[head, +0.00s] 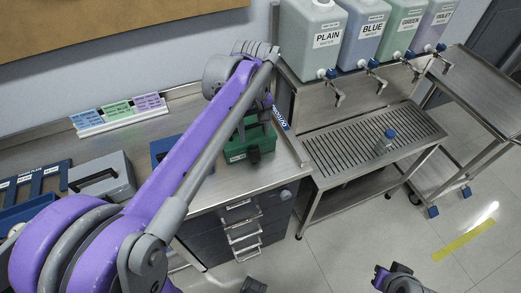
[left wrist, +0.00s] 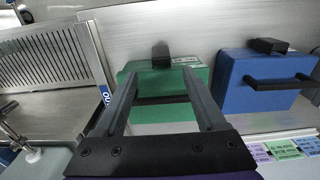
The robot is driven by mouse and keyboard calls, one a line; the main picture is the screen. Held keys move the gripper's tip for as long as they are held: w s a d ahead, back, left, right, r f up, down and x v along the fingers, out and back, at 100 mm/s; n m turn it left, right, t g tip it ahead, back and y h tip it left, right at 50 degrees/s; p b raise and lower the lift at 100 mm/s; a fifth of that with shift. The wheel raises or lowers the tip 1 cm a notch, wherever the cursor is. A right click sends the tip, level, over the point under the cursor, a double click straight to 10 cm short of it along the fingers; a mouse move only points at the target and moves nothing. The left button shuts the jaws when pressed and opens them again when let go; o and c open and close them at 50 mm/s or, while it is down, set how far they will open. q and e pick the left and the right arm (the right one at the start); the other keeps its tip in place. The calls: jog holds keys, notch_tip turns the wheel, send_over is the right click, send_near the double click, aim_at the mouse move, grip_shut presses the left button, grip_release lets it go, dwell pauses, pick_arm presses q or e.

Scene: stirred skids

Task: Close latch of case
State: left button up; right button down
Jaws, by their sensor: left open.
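The green case (head: 238,150) stands on the steel counter, right of my left arm in the head view. It also shows in the left wrist view (left wrist: 195,76), with a dark handle bar between my fingers. Its black latch (left wrist: 160,54) sticks out at the edge away from my gripper; I cannot tell whether it is fastened. My left gripper (left wrist: 159,72) is open and empty, its fingers spread over the green case; contact is unclear.
A blue case (left wrist: 262,88) with a black handle stands beside the green one. A grey case (head: 112,185) and a blue rack (head: 38,182) are farther left. Label cards (head: 120,112) stand at the wall. Several water jugs (head: 318,40) stand above a slatted steel drain table (head: 370,145) at right.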

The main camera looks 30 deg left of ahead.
aim_at(255, 150)
pick_arm(q)
notch_tip(255, 150, down, 10)
jog(key=shift+f+b, duration=0.1)
jog(key=shift+b, duration=0.3)
